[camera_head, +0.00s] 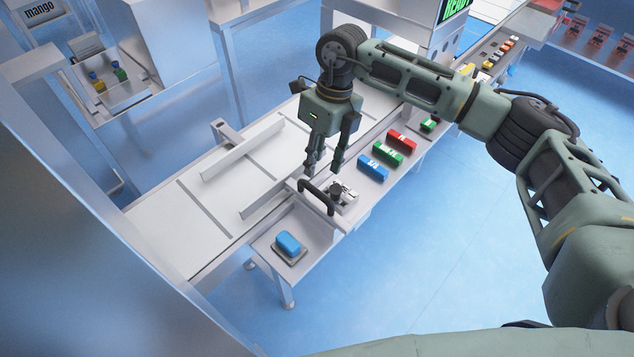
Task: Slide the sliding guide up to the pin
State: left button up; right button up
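The guide with a black arched handle (318,197) sits at the front edge of the white deck, and a low metal rail (268,200) runs on the deck beside it. I take this to be the sliding guide. A small metal fixture with a dark round knob (336,189) stands right of the handle; I cannot tell whether it is the pin. My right gripper (323,172) points down just above and behind the handle. Its two fingers are apart with nothing between them, and it seems clear of the handle. My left gripper is not in view.
A second, longer rail (243,150) stands farther back on the deck. A blue button (288,244) is on the front shelf. Blue (373,167), green (388,152) and red (402,140) blocks line the shelf to the right. My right arm spans the upper right.

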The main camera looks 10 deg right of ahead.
aim_at(315, 189)
jog(key=x, duration=0.2)
jog(key=p+x, duration=0.1)
jog(key=x, duration=0.1)
jog(key=p+x, duration=0.1)
jog(key=x, duration=0.1)
jog(key=shift+d+f, duration=0.2)
jog(key=shift+d, duration=0.05)
jog(key=shift+a+f, duration=0.1)
jog(key=shift+f, duration=0.5)
grip_shut()
